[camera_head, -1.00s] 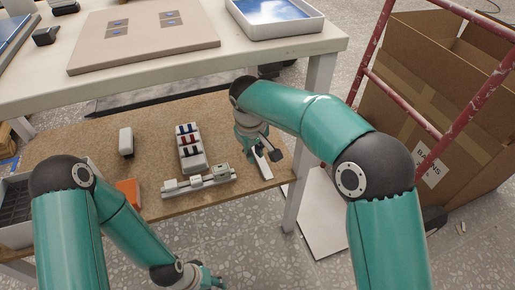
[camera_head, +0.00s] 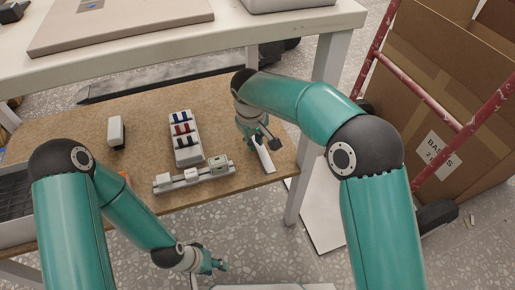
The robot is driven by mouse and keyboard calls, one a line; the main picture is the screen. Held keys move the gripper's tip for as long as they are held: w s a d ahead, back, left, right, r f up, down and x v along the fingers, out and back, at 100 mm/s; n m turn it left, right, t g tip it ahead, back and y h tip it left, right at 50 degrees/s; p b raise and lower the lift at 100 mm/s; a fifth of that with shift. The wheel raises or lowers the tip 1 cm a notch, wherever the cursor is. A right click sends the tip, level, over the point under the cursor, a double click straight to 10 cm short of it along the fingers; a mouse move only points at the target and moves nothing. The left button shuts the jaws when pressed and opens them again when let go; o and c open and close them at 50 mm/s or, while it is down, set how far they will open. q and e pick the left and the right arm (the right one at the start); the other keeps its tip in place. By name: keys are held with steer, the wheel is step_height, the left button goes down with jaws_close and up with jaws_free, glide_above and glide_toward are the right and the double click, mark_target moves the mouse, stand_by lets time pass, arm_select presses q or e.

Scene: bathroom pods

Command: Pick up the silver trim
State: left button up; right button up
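A short, flat, pale strip that looks like the silver trim (camera_head: 266,160) lies near the right part of the brown lower shelf (camera_head: 225,112). My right gripper (camera_head: 265,143) points down over the strip's far end, with dark fingers close around it. I cannot tell whether they touch or grip it. My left gripper (camera_head: 218,267) hangs low over the floor in front of the shelf. It is small in view and its fingers' opening is unclear.
A grey rail with blocks (camera_head: 194,174), a pale tray with dark clips (camera_head: 186,150) and a grey-white block (camera_head: 116,132) stand on the shelf. The white upper table (camera_head: 180,52) overhangs behind. A red ladder-like frame (camera_head: 425,105) and cardboard boxes (camera_head: 430,130) stand right.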

steer(key=shift+f, duration=0.55)
jaws_close()
steer(key=shift+r, duration=0.1)
